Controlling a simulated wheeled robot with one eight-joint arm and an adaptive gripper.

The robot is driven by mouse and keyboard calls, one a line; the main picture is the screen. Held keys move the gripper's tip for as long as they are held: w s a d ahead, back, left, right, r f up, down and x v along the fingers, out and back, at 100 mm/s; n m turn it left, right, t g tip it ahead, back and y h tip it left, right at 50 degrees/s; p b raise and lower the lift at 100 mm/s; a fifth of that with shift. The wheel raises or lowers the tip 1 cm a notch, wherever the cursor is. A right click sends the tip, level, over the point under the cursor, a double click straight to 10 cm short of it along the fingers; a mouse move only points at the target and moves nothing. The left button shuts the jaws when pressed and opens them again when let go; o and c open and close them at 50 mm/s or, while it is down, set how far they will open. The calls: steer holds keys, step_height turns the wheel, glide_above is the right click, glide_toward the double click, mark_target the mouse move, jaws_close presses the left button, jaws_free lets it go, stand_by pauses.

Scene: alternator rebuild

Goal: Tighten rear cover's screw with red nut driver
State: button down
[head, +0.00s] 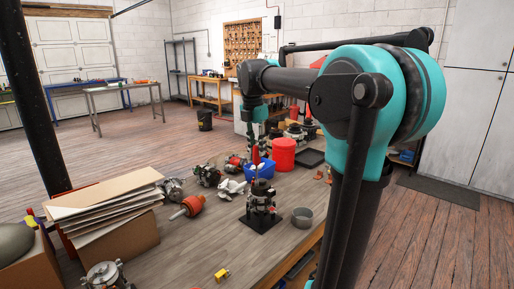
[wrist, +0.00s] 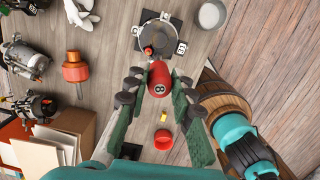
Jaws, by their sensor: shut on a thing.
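The red nut driver (wrist: 159,76) is between the fingers of my gripper (wrist: 159,84), which is shut on its handle in the wrist view. In the head view the red handle (head: 256,156) stands above the alternator. The alternator (head: 262,198) sits upright on a dark square base on the bench; it also shows just beyond the driver in the wrist view (wrist: 158,36). Its rear cover faces up, partly hidden by the driver. The screw is too small to make out, and I cannot tell whether the driver's tip touches it.
The wooden bench (head: 190,245) holds a grey round cup (head: 302,217) right of the alternator, a blue bin (head: 265,171) and a red bucket (head: 284,152) behind it. An orange-red part (head: 188,206) and several alternator parts lie left. Stacked cardboard (head: 105,205) stands front left.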

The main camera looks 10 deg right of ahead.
steer(key=m, duration=0.7)
steer(key=shift+g, duration=0.4)
steer(key=m, duration=0.6)
steer(key=shift+s+m+g, duration=0.1)
steer(key=shift+m+g, duration=0.2)
steer(key=shift+m, duration=0.1)
steer(key=shift+m, duration=0.4)
steer(key=m, duration=0.3)
steer(key=shift+m, duration=0.3)
steer(key=m, duration=0.3)
steer(key=shift+m+g+y, duration=0.3)
steer(key=shift+m+g, duration=0.1)
steer(key=m, duration=0.6)
steer(key=shift+y, duration=0.3)
steer(key=m, duration=0.3)
steer(key=shift+a+m, duration=0.1)
steer(key=shift+m, duration=0.3)
steer(key=shift+y, duration=0.3)
